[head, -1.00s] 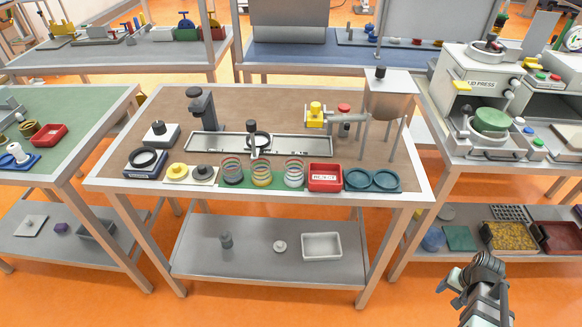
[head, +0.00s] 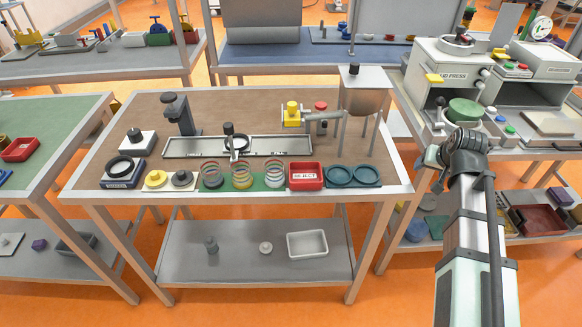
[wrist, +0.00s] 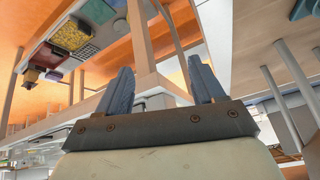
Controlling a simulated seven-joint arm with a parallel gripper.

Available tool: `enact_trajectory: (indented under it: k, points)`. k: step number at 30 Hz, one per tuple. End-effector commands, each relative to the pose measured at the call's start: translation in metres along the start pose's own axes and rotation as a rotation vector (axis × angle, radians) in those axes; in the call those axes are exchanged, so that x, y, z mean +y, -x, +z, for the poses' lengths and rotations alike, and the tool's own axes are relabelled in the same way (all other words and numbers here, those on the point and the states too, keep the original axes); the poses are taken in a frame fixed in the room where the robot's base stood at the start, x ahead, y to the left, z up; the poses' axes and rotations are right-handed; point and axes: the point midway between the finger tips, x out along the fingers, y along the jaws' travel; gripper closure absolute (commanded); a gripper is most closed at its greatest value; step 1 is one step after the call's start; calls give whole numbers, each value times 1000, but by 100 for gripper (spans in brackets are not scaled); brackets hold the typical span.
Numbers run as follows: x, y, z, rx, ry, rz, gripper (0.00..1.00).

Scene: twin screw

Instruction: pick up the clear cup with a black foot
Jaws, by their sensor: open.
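The clear cup with a black foot (head: 212,176) stands upright on the green strip at the front of the brown-topped table, leftmost of three clear cups. Beside it stand a clear cup with a yellow foot (head: 242,177) and one with a pale foot (head: 274,177). My gripper (wrist: 162,84) is open and empty in the wrist view, with two blue-grey fingers apart. In the head view my arm's end is right of the table, well away from the cups; its fingers are hard to make out there. The cups cannot be made out in the wrist view.
A red reject bin (head: 306,176) and two teal round holders (head: 353,176) are right of the cups. Yellow and dark pucks (head: 156,179) are left. A metal tray (head: 180,147) lies behind. A hopper on legs (head: 366,92) stands between my arm and the table's back.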

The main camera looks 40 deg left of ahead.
Motion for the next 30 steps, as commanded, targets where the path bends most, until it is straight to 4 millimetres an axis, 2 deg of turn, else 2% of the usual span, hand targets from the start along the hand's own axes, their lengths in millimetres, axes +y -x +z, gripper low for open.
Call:
enact_trajectory:
  k: [1,5,14,23,30]
  points:
    - [-23,4,-6,1,30,-16,32]
    - [-71,8,-6,-20,97,-46,32]
    - [-196,28,3,-65,274,-120,32]
    - [-318,64,32,-107,454,-191,32]
    - [-410,102,68,-137,601,-247,32]
